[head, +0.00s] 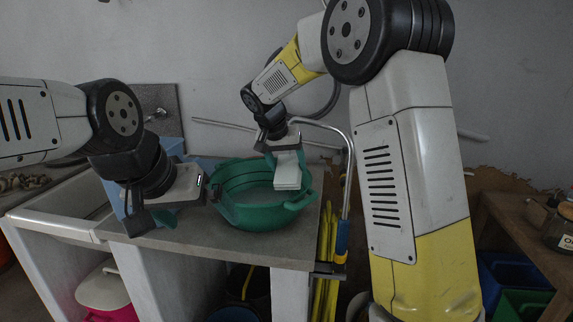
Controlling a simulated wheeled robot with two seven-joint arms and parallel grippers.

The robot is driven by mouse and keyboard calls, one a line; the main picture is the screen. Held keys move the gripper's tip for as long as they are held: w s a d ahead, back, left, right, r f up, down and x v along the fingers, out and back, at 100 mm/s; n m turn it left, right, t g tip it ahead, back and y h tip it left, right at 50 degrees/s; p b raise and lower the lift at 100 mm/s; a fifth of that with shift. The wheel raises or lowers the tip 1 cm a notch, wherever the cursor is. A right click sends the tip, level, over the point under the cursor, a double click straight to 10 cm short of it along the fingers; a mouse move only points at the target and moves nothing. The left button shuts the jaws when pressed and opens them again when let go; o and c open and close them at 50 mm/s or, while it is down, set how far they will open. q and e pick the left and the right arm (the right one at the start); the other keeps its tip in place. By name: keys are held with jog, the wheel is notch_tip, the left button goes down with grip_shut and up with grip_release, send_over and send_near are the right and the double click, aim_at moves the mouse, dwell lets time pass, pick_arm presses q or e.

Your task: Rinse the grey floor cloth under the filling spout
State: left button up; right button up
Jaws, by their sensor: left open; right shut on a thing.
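My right gripper (281,147) points down over the green basin (262,217). It is shut on a pale, folded, layered piece that looks like the grey floor cloth (288,172), which hangs at the basin's right side. A bent grey metal pipe (337,132), perhaps the filling spout, rises at the counter's right edge and arches toward this gripper; its end is close to the gripper, and I cannot tell whether water runs. My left gripper (172,208) is open at the basin's left, its fingers low over the counter. A teal item (165,217) shows between them; I see no grip on it.
A white sink (60,220) is at the left, with a wall tap (157,114) behind. The grey counter (230,245) is bare in front of the basin. Yellow poles (325,240) stand at its right edge. A wooden shelf (515,220) with jars is at the far right.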

aim_at(280, 178)
jog(key=shift+s+a, duration=0.5)
jog(key=shift+s, duration=0.35)
jog(key=shift+s+a, duration=0.45)
jog(key=shift+s, duration=0.4)
jog(key=shift+s+a, duration=0.5)
jog(key=shift+s, duration=0.35)
jog(key=s+a+r, duration=0.3)
jog(key=s+r, duration=0.1)
jog(key=s, duration=0.2)
jog(key=shift+a, duration=0.25)
